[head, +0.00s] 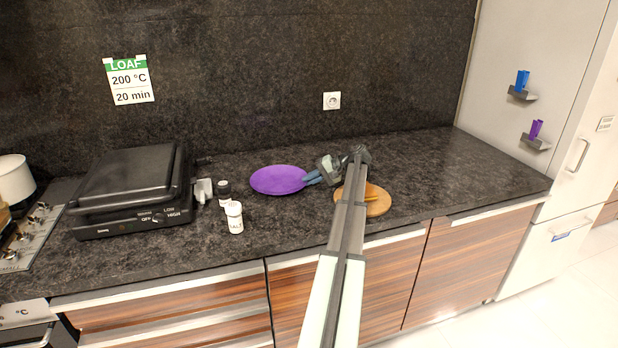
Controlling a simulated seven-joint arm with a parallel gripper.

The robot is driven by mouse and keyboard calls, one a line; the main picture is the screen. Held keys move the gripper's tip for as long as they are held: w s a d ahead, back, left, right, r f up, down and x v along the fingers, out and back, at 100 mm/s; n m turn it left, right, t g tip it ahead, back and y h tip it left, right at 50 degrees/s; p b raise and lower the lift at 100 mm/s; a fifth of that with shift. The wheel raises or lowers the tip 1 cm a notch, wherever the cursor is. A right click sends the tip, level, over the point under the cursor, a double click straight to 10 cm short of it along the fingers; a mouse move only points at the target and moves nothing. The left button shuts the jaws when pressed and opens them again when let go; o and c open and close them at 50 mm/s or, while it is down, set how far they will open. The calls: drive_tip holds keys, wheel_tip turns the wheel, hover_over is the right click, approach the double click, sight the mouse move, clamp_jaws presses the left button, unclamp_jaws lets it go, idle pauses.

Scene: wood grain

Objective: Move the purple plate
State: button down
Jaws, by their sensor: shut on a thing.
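The purple plate (278,180) is a flat oval shape in the head view, over the dark counter left of my arm. My gripper (310,178) comes in from the right, and its blue-grey fingers are shut on the plate's right rim. The plate looks roughly level. I cannot tell whether it rests on the counter or is held slightly above it.
A black contact grill (130,190) stands at the left. A white salt shaker (234,217) and a dark-bodied shaker (223,190) stand between it and the plate. A round wooden board (378,203) lies partly behind my arm. The counter's right end (460,170) is clear.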

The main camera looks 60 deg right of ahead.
drive_tip(key=shift+s+a, duration=5.6)
drive_tip(key=shift+a, duration=0.25)
drive_tip(key=c, duration=1.1)
unclamp_jaws()
drive_tip(key=shift+f, duration=0.1)
drive_tip(key=shift+c, duration=0.2)
drive_tip(key=v, duration=1.2)
